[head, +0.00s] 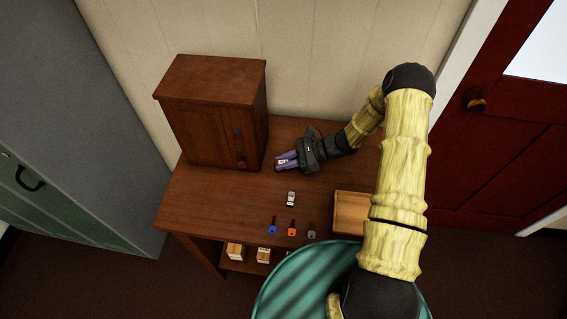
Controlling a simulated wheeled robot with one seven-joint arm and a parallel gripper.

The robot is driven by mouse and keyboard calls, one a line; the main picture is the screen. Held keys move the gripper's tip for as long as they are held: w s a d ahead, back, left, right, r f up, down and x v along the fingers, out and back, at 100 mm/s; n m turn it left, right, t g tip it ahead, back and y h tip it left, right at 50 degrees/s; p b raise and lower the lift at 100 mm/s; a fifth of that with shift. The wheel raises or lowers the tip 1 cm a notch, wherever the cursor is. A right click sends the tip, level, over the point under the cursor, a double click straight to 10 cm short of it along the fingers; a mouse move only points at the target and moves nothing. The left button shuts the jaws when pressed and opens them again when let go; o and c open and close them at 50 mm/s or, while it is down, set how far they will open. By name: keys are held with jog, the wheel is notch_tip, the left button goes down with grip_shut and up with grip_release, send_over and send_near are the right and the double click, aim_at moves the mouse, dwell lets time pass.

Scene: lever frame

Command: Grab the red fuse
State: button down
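My gripper (287,161) is over the back middle of the wooden table, its purple fingers pointing left toward the cabinet. A small pale thing (283,162) with a darker mark shows between the fingers. It is too small to tell whether it is a fuse, or whether the fingers are closed on it. No clearly red fuse shows elsewhere. A small whitish-grey block (291,198) lies on the table in front of the gripper. Near the front edge is an orange-red, key-like piece (292,227), between a blue one (272,225) and a grey one (311,230).
A closed wooden cabinet (211,115) stands at the table's back left. An open wooden tray (352,212) is at the right, partly behind my arm. Small boxes (235,251) sit on the lower shelf. The table's (205,205) left front is clear.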

jog(key=shift+r, duration=0.15)
notch_tip(320, 180, up, 10)
jog(key=shift+f+b, duration=0.1)
jog(key=shift+b, duration=0.4)
